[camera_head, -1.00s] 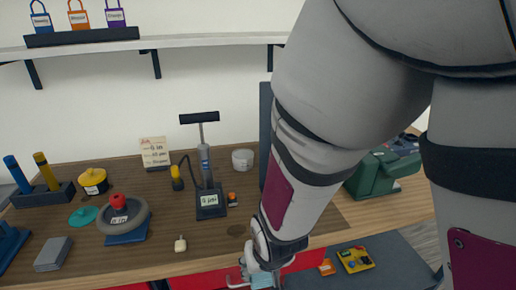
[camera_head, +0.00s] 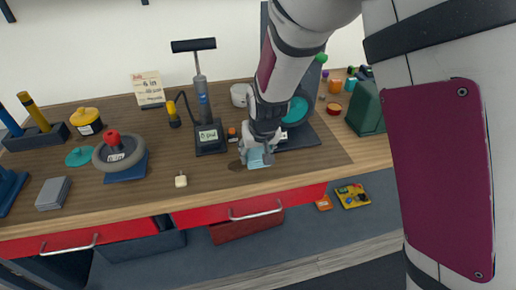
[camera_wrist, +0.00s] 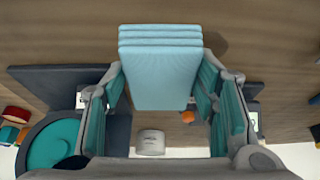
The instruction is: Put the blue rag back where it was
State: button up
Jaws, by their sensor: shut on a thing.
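The blue rag (camera_head: 258,158) is a light blue folded cloth, and it hangs from my gripper (camera_head: 262,145) over the front part of the wooden worktop (camera_head: 215,178). In the wrist view the rag (camera_wrist: 160,70) shows as a stack of folds between the two teal-padded fingers of my gripper (camera_wrist: 162,92), which are shut on it. A dark round patch (camera_head: 236,165) lies on the wood just left of the rag. I cannot tell whether the rag touches the worktop.
A small cream item (camera_head: 181,180) lies at the front left. The red drawer (camera_head: 250,208) is below the edge.

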aim_at(258, 155)
jog(key=shift+f, duration=1.7)
jog(key=shift+f, duration=0.1)
jog(key=shift+f, duration=0.1)
jog(key=o, duration=1.2)
jog(key=shift+r, duration=0.35)
jog(key=p+v, duration=0.1)
jog(key=v, duration=1.1)
jog(key=shift+s+p, duration=0.15)
jog(key=shift+p, duration=0.15)
